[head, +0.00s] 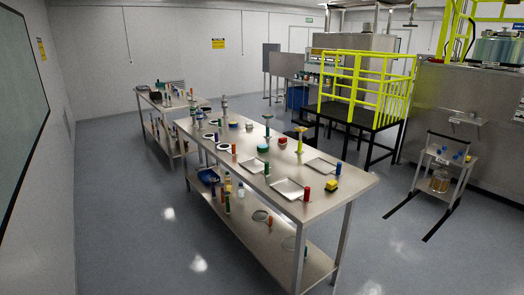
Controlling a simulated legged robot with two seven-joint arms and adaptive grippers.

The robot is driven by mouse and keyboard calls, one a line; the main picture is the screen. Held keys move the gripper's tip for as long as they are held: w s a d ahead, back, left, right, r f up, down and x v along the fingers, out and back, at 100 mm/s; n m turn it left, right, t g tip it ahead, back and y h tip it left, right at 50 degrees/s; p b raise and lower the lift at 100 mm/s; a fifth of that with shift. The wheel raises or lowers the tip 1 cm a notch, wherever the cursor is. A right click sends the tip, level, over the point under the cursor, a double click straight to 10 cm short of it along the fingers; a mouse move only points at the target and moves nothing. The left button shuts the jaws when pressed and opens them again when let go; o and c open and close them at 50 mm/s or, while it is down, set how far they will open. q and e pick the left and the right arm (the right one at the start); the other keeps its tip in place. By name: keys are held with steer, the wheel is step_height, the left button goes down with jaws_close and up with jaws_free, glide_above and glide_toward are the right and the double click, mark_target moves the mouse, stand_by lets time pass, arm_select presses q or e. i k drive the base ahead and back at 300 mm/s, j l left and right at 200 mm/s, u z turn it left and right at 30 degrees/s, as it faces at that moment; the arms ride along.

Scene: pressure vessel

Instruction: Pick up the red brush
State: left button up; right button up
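I stand some way off from a long steel table (340,180) with a lower shelf. A small red block-shaped item (283,141) lies on its top near the far long edge; it is too small to tell for sure whether it is the red brush. A red upright cylinder (306,194) stands near the front end of the table, beside a shallow metal tray. Neither of my grippers is in view.
A yellow block (332,185), metal trays (287,189) and several bottles share the tabletop. A yellow-railed platform (365,85) stands behind to the right, and a small cart (442,165) at the right. Grey floor (140,220) left of the table is clear.

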mark_target(283, 141)
steer(key=i+l+z, duration=0.25)
steer(key=z, duration=0.15)
steer(key=i+l+z, duration=0.1)
steer(key=i+z, duration=0.3)
steer(key=i+l+z, duration=0.35)
steer(key=i, duration=0.3)
steer(key=i+z, duration=0.3)
steer(key=i, duration=0.35)
steer(key=i+j+z, duration=0.1)
steer(key=i+z, duration=0.25)
steer(key=i, duration=0.35)
steer(key=i+u, duration=0.2)
steer(key=i, duration=0.35)
steer(key=i+u, duration=0.15)
steer(key=i, duration=0.4)
steer(key=i+l+u, duration=0.2)
steer(key=i, duration=0.35)
steer(key=i+l+u, duration=0.2)
steer(key=i, duration=0.35)
steer(key=i+j+u, duration=0.15)
steer(key=i+u, duration=0.25)
steer(key=i+j+u, duration=0.1)
steer(key=u, duration=0.35)
steer(key=i+l+u, duration=0.1)
steer(key=i+u, duration=0.3)
steer(key=i+l+u, duration=0.15)
steer(key=i+u, duration=0.25)
steer(key=i+l+u, duration=0.2)
steer(key=u, duration=0.25)
